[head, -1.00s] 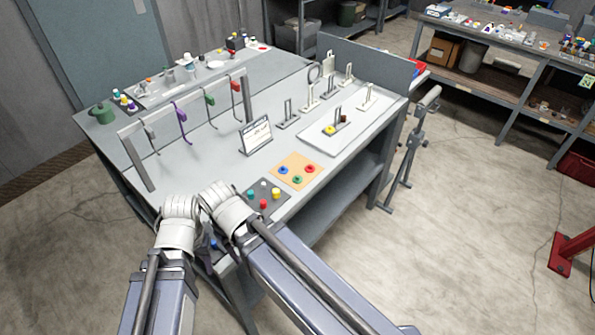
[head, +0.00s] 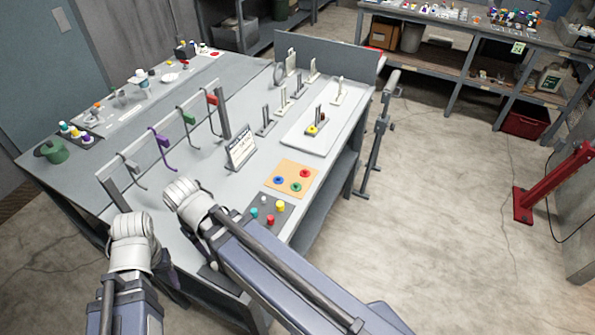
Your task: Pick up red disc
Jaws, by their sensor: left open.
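A red disc (head: 305,173) with a dark centre lies on a tan board (head: 283,168) near the front right of the table, beside a blue disc (head: 278,180) and a green disc (head: 296,187). A red piece (head: 270,219) also stands on the dark mat (head: 285,219) in front, among teal, white and yellow pieces. My left gripper (head: 166,268) is a small dark shape beside the left wrist, low at the table's near edge, open and well away from the discs. My right gripper is hidden behind its own arm, which reaches close to the dark mat.
A rack with hanging hooks (head: 161,138) stands on the left of the table. A small sign (head: 241,150) stands behind the tan board. A white tray (head: 320,140) with upright holders is farther back. A post with a clamp (head: 378,140) stands off the right edge.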

